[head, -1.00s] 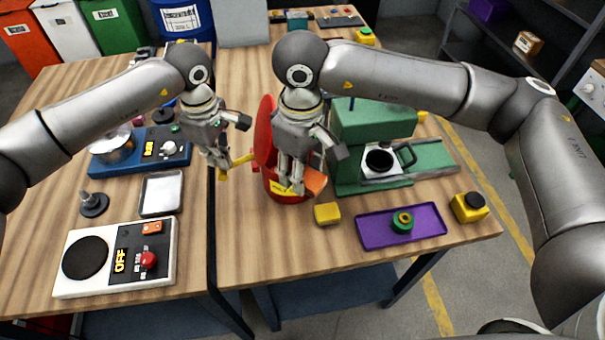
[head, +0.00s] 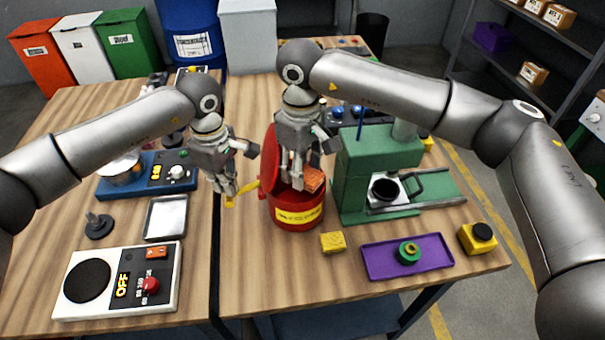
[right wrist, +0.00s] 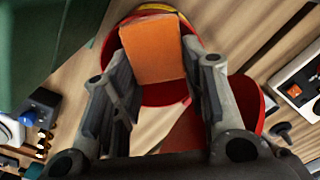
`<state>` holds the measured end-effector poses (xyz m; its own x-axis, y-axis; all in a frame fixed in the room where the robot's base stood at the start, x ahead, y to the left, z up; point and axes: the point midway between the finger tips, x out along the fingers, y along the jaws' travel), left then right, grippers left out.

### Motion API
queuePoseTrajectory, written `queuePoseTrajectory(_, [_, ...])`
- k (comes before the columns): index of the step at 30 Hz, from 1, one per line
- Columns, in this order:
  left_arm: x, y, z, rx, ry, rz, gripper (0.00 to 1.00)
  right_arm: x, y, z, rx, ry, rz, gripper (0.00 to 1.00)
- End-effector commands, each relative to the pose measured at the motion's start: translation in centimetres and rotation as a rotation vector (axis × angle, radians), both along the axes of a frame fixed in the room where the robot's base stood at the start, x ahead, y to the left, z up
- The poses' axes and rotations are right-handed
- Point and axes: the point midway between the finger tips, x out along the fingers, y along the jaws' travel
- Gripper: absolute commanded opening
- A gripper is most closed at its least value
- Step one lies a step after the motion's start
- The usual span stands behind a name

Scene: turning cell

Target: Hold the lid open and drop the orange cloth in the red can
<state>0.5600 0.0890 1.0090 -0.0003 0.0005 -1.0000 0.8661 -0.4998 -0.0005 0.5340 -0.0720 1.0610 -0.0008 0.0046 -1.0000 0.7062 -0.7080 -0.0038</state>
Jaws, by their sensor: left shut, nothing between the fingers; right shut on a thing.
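The red can (head: 298,217) with a yellow label stands on the wooden table left of the green machine. Its red lid (head: 268,160) is raised on the can's left side, and a yellow tab sticks out beside it. My right gripper (head: 298,183) is shut on the orange cloth (head: 315,180) and holds it over the can's mouth. In the right wrist view the cloth (right wrist: 152,50) shows between the fingers, with the can's red rim around it. My left gripper (head: 230,195) is shut and empty by the yellow tab, left of the lid; I cannot tell whether it touches.
The green machine (head: 380,160) stands close to the can's right. A yellow block (head: 333,242) and a purple tray (head: 380,262) with a green ring are in front. A white OFF panel (head: 75,306) and a metal tray (head: 150,230) lie left.

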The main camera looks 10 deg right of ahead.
Motion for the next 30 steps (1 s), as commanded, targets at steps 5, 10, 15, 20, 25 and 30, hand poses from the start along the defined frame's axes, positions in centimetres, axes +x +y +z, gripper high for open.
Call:
queuePoseTrajectory(5, [0.0,0.0,0.0,0.000,0.000,0.000,0.00,1.5,0.1,0.0,0.001,-0.001,-0.001,0.21])
queuePoseTrajectory(10, [0.0,0.0,0.0,0.000,0.000,0.000,0.00,2.9,0.1,0.1,0.001,-0.001,-0.001,0.21])
queuePoseTrajectory(15, [0.0,0.0,0.0,0.000,0.000,0.000,0.00,3.8,0.0,0.0,0.001,-0.002,-0.001,0.21])
queuePoseTrajectory(20, [0.0,0.0,0.0,0.000,0.000,0.000,0.00,4.0,0.0,0.0,0.000,-0.001,0.000,0.21])
queuePoseTrajectory(25, [0.0,0.0,0.0,0.000,0.000,0.000,0.00,4.0,0.0,0.0,0.000,-0.001,0.000,0.21])
queuePoseTrajectory(30, [0.0,0.0,0.0,0.000,0.000,0.000,0.00,4.0,0.0,-0.3,-0.001,0.001,0.000,0.21])
